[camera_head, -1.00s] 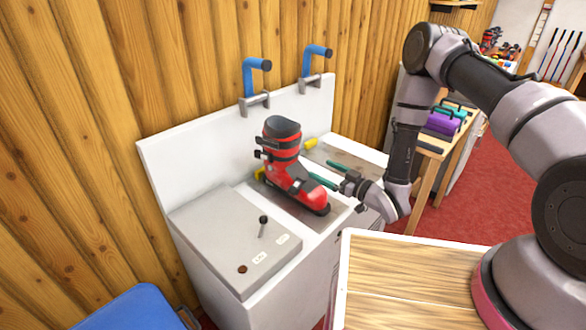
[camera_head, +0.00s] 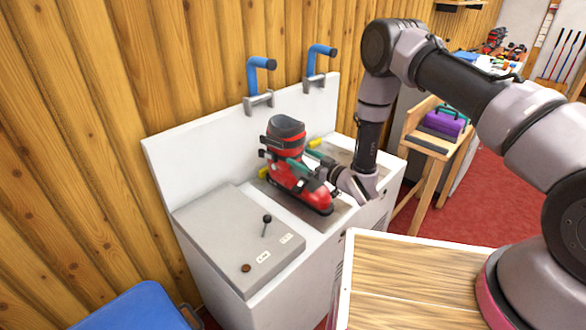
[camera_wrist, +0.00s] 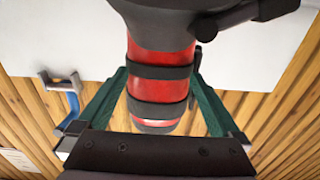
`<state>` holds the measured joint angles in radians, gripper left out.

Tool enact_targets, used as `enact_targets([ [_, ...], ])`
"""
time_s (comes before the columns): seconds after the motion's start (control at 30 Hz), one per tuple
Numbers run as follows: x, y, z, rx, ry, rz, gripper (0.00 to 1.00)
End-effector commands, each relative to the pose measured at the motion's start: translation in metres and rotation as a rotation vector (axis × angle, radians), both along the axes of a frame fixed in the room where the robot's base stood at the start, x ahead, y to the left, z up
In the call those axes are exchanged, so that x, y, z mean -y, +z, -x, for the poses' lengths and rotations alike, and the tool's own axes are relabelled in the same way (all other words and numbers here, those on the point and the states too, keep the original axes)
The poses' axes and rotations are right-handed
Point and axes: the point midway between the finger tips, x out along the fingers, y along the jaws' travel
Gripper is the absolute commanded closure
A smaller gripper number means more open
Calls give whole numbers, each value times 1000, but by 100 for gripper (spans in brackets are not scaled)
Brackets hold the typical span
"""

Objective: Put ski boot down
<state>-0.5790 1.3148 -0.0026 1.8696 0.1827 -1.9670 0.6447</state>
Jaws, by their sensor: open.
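The red and black ski boot (camera_head: 285,140) stands upright on the white bench (camera_head: 205,152), in the recessed grey plate, its toe toward the lower right. My gripper (camera_head: 291,160) is at the boot's shaft from the right, its green fingers open around it. In the wrist view the boot (camera_wrist: 160,90) shows between the two green fingers of my gripper (camera_wrist: 155,95), with gaps visible beside it. The boot's sole is not seen in the wrist view.
A grey panel with a black lever (camera_head: 266,222) is at the bench's left. Two blue hooked pipes (camera_head: 259,75) rise behind it. A yellow block (camera_head: 314,143) lies to the boot's right. A wooden-topped table (camera_head: 410,290) is in front.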

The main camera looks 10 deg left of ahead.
Motion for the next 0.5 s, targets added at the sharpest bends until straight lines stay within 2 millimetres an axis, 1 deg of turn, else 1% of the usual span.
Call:
enact_targets([
  [0.2, -1, 0, -1, 0, -1, 0, 0],
  [0.23, -1, 0, -1, 0, -1, 0, 8],
  [0.27, -1, 0, -1, 0, -1, 0, 19],
  [0.3, 0, 0, -1, 0, -1, 0, 34],
  [0.37, 0, 0, -1, 0, -1, 0, 57],
  [0.4, 0, 0, -1, 0, -1, 0, 73],
  [0.47, 0, 0, -1, 0, -1, 0, 96],
  [0.5, 0, 0, -1, 0, -1, 0, 100],
])
